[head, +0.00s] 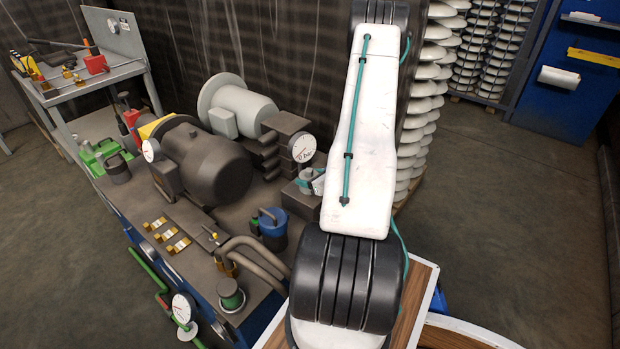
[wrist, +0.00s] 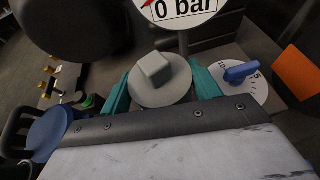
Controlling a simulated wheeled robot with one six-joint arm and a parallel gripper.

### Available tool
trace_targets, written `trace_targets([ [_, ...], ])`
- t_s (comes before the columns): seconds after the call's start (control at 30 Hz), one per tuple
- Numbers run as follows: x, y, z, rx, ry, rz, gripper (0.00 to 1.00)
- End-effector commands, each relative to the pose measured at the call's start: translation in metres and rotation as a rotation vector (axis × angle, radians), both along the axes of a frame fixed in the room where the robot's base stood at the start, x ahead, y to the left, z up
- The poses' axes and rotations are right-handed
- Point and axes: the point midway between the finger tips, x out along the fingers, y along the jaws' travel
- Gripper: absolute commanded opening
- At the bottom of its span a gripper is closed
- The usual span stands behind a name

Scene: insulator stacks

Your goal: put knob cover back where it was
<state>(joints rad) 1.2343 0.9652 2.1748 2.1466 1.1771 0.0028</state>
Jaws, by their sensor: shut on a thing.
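The knob cover (wrist: 160,82), a light grey disc with a square block on top, sits between the two teal fingers of my gripper (wrist: 162,92) in the wrist view. The fingers are shut on it. Just to the right of it is a white dial with a blue knob (wrist: 240,73), bare and uncovered. In the head view my gripper (head: 312,183) is over the machine bench, partly hidden by my arm. Whether the cover touches the surface beneath it cannot be told.
A pressure gauge reading 0 bar (head: 303,148) stands right behind my gripper. A dark motor (head: 205,165) and a blue canister (head: 271,222) are to its left on the bench. An orange block (wrist: 299,68) shows at the right of the wrist view. Insulator stacks stand behind my arm.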

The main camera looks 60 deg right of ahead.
Motion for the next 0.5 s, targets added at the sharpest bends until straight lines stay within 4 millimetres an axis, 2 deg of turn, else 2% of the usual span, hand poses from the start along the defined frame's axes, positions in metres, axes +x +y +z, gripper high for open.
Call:
trace_targets([
  [0.5, 0.0003, 0.0002, -0.0086, -0.001, 0.000, 0.000, 0.35],
])
